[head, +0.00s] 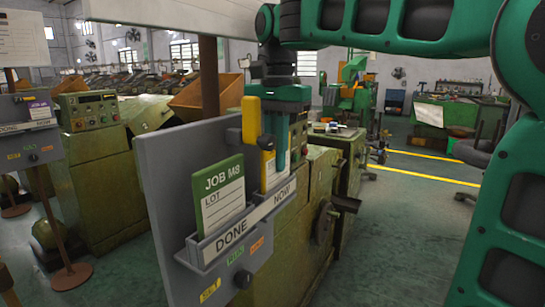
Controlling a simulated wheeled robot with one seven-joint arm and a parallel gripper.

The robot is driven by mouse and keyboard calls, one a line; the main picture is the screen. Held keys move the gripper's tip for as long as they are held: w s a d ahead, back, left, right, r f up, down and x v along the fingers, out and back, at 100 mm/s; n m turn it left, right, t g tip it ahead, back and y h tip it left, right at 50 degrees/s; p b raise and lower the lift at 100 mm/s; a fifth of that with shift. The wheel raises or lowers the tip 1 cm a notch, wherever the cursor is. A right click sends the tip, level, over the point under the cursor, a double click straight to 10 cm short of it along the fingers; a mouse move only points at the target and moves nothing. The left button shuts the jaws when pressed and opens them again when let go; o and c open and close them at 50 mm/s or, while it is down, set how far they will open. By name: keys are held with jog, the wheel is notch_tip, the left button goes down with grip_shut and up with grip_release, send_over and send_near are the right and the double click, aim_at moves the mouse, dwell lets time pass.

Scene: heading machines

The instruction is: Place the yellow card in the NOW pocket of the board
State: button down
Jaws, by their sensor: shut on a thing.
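The yellow card (268,165) is seen at a slant in the head view, a yellow band above a white field. My gripper (275,160) points down from above, its teal fingers shut on the card. The card's lower part is at the NOW pocket (284,192) on the right half of the grey board (160,165). Its bottom edge is hidden by the pocket's front lip, so I cannot tell how deep it sits. A green card (222,190) marked JOB M8 stands in the DONE pocket (230,237) to the left.
A brown post (209,75) rises behind the board. Green machines (100,145) stand behind. Another board (25,130) is far left.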

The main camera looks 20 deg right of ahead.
jog(key=shift+f, duration=0.1)
jog(key=c, duration=1.9)
grip_release()
jog(key=shift+o, duration=0.2)
jog(key=shift+r, duration=3.85)
